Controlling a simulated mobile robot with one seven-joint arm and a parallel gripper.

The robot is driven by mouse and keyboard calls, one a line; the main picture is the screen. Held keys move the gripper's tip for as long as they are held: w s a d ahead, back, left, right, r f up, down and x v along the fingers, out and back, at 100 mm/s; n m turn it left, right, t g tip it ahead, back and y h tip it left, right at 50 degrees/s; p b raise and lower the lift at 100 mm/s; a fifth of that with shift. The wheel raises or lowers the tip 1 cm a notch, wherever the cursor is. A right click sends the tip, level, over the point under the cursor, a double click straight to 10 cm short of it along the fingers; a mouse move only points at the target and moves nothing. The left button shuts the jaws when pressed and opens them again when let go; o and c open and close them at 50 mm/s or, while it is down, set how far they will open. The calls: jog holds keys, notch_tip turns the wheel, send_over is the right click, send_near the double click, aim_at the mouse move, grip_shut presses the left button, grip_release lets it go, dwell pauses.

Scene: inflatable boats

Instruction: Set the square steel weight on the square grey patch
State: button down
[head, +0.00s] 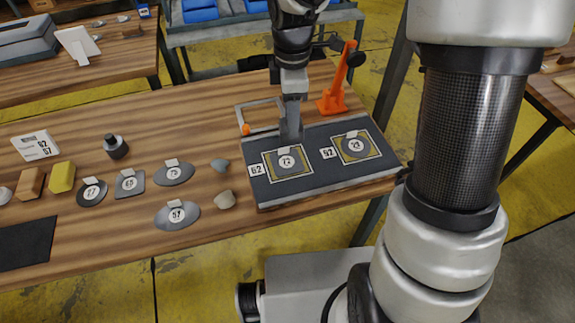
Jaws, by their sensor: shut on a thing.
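My gripper (291,112) is over the dark board (322,176), just behind its left marked square. It is shut on a grey piece, apparently the square steel weight (291,132); its outline is hard to separate from the fingers. The left marked square holds a square grey patch (303,167) with a round label that seems to read 72 and a small white tab. The right one holds another grey patch (356,145), labelled 28 or similar. A further squarish grey patch (129,184), labelled 65, lies on the table. Whether the held piece touches the board I cannot tell.
Round and oval grey patches (177,216) lie left of the board, with two small grey pieces (224,200). A black-topped grey weight (115,147) and a yellow block (62,177) stand further left. An orange clamp (339,86) stands behind the board.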

jog(key=shift+a+f+n, duration=0.2)
jog(key=shift+a+n, duration=0.2)
jog(key=shift+n, duration=0.6)
jog(key=shift+f, duration=0.4)
jog(key=shift+f+b, duration=0.95)
jog(key=shift+f, duration=3.65)
jog(key=shift+f, duration=0.15)
jog(key=c, duration=1)
grip_release()
jog(key=shift+s+f, duration=0.1)
